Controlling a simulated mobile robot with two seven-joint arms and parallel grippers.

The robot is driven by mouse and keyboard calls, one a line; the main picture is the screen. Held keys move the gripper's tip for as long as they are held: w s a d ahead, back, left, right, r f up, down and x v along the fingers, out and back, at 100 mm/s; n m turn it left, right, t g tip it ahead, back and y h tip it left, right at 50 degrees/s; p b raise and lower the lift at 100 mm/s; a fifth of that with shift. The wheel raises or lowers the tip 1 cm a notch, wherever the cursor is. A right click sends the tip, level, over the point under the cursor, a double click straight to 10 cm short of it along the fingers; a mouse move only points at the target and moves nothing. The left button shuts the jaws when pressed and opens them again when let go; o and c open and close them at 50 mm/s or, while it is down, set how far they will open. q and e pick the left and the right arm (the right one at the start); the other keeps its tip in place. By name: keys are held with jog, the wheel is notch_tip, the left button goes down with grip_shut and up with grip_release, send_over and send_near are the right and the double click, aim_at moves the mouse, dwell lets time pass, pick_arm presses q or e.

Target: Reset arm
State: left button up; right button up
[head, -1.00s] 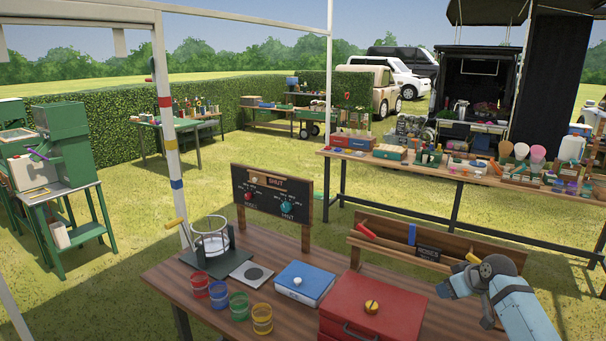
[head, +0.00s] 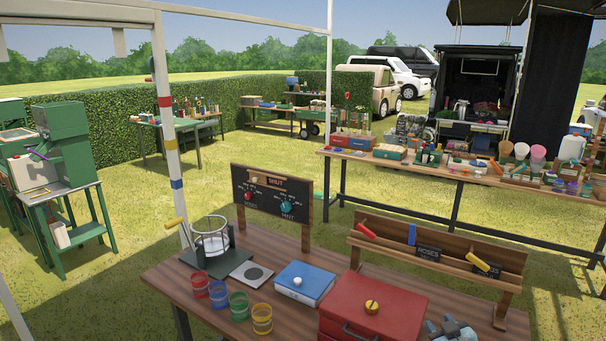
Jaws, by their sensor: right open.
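My right gripper (head: 452,327) shows at the bottom edge of the head view, over the front right of the wooden table (head: 180,280). Only a small grey-blue part of it is in the picture, and the rest of the arm is cut off. It is just right of the red box (head: 372,306) with a brass knob. I see nothing held in its visible part. My left gripper and left arm are not in view.
The table bears a blue box (head: 305,283), several coloured cups (head: 239,306) and a glass vessel (head: 211,238). A sign board (head: 272,205) and a wooden rack (head: 436,257) with coloured handles stand at its back. Grass separates it from the long table (head: 430,175).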

jog(key=s+a+f+g+y, duration=0.1)
jog(key=s+a+f, duration=0.3)
jog(key=s, duration=0.8)
jog(key=s+a+f+g, duration=0.1)
jog(key=s+a+f, duration=0.3)
jog(key=s, duration=0.8)
jog(key=s+a+f+m+g+y, duration=0.1)
jog(key=s+a+f, duration=0.4)
jog(key=s, duration=0.7)
jog(key=shift+a+g+y, duration=0.3)
jog(key=shift+a+g, duration=0.3)
jog(key=shift+a, duration=0.25)
jog(key=shift+f, duration=0.1)
